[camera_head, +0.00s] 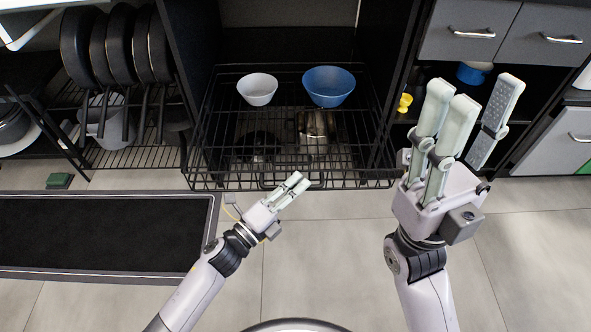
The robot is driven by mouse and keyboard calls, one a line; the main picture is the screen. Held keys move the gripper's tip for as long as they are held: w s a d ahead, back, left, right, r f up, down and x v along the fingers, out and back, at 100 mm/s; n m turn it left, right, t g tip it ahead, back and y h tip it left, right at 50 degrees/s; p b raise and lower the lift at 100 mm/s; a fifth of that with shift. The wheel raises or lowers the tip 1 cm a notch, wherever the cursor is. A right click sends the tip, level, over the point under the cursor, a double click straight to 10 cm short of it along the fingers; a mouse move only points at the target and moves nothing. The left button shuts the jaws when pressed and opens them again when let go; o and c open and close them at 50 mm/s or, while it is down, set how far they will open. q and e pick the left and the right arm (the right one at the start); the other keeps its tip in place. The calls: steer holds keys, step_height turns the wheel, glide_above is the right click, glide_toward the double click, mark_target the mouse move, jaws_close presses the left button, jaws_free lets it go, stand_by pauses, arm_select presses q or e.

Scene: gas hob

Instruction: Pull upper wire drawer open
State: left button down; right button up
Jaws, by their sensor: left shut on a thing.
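The upper wire drawer (350,183) is a black wire basket in the open cabinet at the top middle, and it stands out from the cabinet. It holds a white bowl (257,89) and a blue bowl (329,86). My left gripper (298,181) is at the middle of the drawer's front edge, shut on the front wire; its fingers hide part of that edge. My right gripper (474,98) is raised to the right of the drawer, its fingers spread apart and empty.
Dark pans (120,45) stand in a rack at the left. A black mat (105,235) lies on the floor at the left. Grey drawers (470,30) and a small yellow object (404,102) are at the right. The tiled floor in front is clear.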

arm_select(q)
steer(key=shift+s+f, duration=0.1)
steer(key=shift+s, duration=0.7)
steer(key=c, duration=1.7)
jaws_free()
steer(key=shift+a, duration=0.1)
steer(key=v, duration=1.2)
